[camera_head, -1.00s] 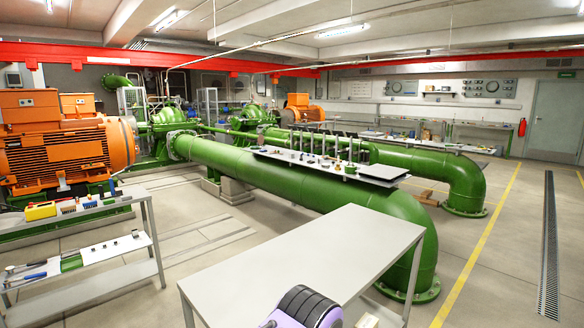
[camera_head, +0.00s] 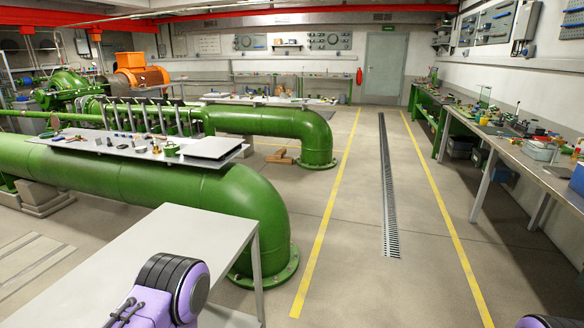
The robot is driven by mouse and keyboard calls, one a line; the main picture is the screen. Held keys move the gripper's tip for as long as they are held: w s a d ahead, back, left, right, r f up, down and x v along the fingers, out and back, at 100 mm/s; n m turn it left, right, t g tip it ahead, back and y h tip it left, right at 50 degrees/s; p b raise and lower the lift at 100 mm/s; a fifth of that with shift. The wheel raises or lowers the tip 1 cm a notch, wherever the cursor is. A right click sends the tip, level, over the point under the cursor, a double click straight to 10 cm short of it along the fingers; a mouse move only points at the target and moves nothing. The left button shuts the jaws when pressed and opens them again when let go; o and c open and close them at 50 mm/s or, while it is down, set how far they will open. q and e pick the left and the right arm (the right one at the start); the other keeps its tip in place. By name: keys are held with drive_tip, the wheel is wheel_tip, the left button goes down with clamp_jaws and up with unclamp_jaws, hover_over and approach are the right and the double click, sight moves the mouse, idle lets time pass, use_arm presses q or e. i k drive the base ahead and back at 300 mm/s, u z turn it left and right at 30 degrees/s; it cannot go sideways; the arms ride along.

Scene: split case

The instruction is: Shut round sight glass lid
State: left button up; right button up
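I cannot make out a round sight glass or its lid in this view. Many small parts are too small to identify, among them those on the grey tray (camera_head: 212,147) on the green pipe and on the right workbench (camera_head: 535,170). Purple and black parts of my own arms show at the bottom edge, at the lower left and lower right. Neither of my grippers is in view.
A bare grey table (camera_head: 160,262) stands close in front at the left. Large green pipes (camera_head: 250,205) bend to the floor behind it. Clear floor with yellow lines and a drain grate (camera_head: 388,190) runs toward a grey door (camera_head: 385,68). A red extinguisher (camera_head: 359,76) hangs beside it.

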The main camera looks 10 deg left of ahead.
sight(55, 122)
drive_tip(key=i, duration=6.95)
drive_tip(key=u, duration=2.05)
drive_tip(key=i, duration=5.15)
drive_tip(key=u, duration=1.1)
